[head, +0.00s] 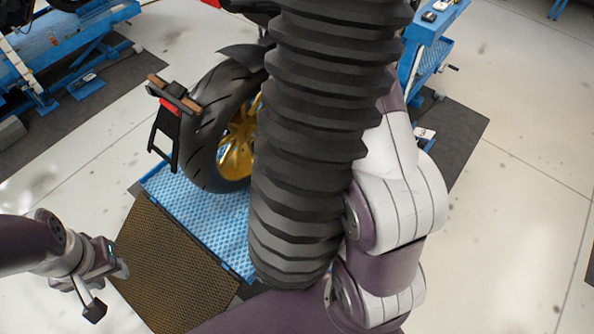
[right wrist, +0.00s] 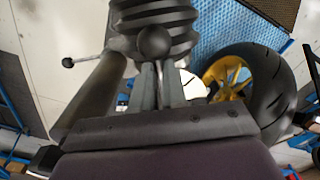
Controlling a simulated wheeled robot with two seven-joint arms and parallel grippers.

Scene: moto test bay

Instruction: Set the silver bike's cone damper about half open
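A motorcycle's rear end with a black tyre and gold rim (head: 237,148) stands on a blue lift in the head view; its body colour is hidden. A thick black ribbed hose (head: 312,150) covers the middle. In the right wrist view, the hose (right wrist: 150,14) is close ahead, beside a pale collar and a small ball-ended lever (right wrist: 67,62). A dark ball knob (right wrist: 154,42) is just beyond my right gripper (right wrist: 159,78); whether its fingers touch the knob's rod is unclear. I cannot make out the damper cone or plate. My left gripper (head: 122,270) hangs at lower left, away from the bike.
The blue lift plate (head: 225,228) joins a brown mesh ramp (head: 168,268). Another blue lift (head: 70,50) stands at upper left, and a blue trolley (head: 430,50) at upper right. The pale floor (head: 525,180) at right is mostly clear.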

